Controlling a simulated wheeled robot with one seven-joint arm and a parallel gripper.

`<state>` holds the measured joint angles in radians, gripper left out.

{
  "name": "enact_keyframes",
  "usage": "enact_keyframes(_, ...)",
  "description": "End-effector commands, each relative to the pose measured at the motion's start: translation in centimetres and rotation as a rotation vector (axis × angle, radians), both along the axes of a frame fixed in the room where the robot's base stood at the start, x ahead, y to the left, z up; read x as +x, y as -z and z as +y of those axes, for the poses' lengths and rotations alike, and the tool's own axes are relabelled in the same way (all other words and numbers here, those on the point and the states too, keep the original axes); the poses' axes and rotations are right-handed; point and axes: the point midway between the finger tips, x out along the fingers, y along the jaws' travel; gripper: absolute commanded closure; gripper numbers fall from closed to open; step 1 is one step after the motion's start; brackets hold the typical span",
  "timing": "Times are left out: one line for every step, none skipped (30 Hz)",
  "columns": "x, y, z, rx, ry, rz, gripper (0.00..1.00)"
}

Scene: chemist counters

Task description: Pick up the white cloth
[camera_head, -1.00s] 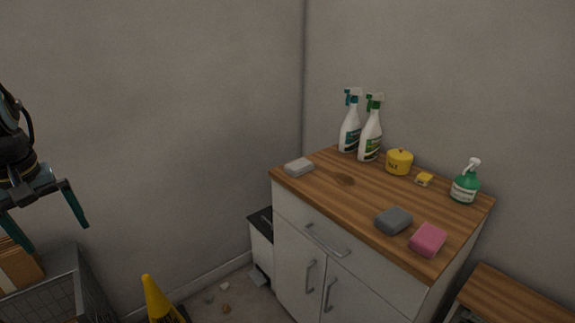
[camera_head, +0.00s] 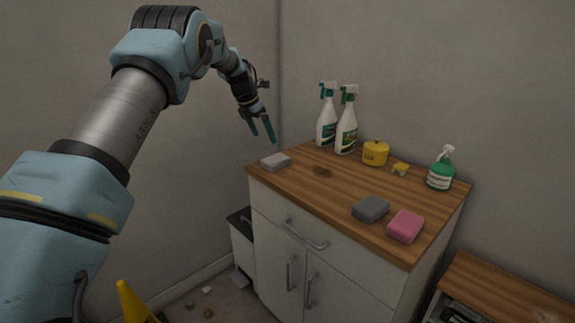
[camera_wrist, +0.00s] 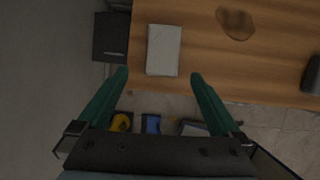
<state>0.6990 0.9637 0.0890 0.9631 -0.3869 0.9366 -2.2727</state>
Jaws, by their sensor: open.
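The white cloth (camera_head: 276,160) is a small folded pale block lying flat on the left end of the wooden counter top (camera_head: 330,194). In the wrist view the cloth (camera_wrist: 164,50) lies near the counter's edge, just ahead of the space between the fingertips. My gripper (camera_head: 262,136) hangs above the cloth, fingers pointing down, open and empty. In the wrist view my gripper (camera_wrist: 160,76) shows its two green fingers spread wider than the cloth. The fingers appear apart from the cloth.
Two spray bottles (camera_head: 347,125) stand at the back of the counter, right of my gripper. A yellow tin (camera_head: 375,153), a green pump bottle (camera_head: 441,170), a grey sponge (camera_head: 370,209) and a pink sponge (camera_head: 405,226) are further right. A brown stain (camera_wrist: 236,23) marks the wood beside the cloth.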

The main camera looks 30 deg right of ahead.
Motion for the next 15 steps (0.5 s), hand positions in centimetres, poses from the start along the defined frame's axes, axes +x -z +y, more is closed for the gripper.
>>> enact_keyframes(0.0, 0.3, -0.4, -0.002, -0.009, 0.006, 0.0)
enact_keyframes(0.0, 0.6, -0.6, -0.003, -0.013, 0.008, 0.0)
enact_keyframes(0.0, 0.9, -0.8, -0.003, -0.015, 0.01, 0.0)
enact_keyframes(0.0, 1.4, -1.0, -0.003, -0.016, 0.011, 0.0)
enact_keyframes(0.0, 1.8, -1.1, -0.002, -0.015, 0.013, 0.0)
enact_keyframes(0.1, 2.4, -1.4, -0.003, -0.016, 0.011, 0.0)
enact_keyframes(0.2, 2.8, -1.6, -0.004, -0.015, 0.011, 0.0)
enact_keyframes(0.2, 3.2, -1.8, -0.003, -0.015, 0.01, 0.0)
enact_keyframes(0.3, 3.7, -2.0, -0.004, -0.015, 0.011, 0.0)
enact_keyframes(0.3, 4.1, -2.1, -0.004, -0.015, 0.011, 0.0)
enact_keyframes(0.3, 4.4, -2.2, -0.003, -0.014, 0.01, 0.0)
enact_keyframes(0.4, 4.7, -2.3, -0.005, -0.015, 0.008, 0.0)
enact_keyframes(0.4, 4.8, -2.4, -0.005, -0.015, 0.008, 0.0)
enact_keyframes(0.4, 5.0, -2.4, -0.005, -0.015, 0.007, 0.0)
enact_keyframes(0.4, 5.2, -2.5, -0.005, -0.015, 0.007, 0.0)
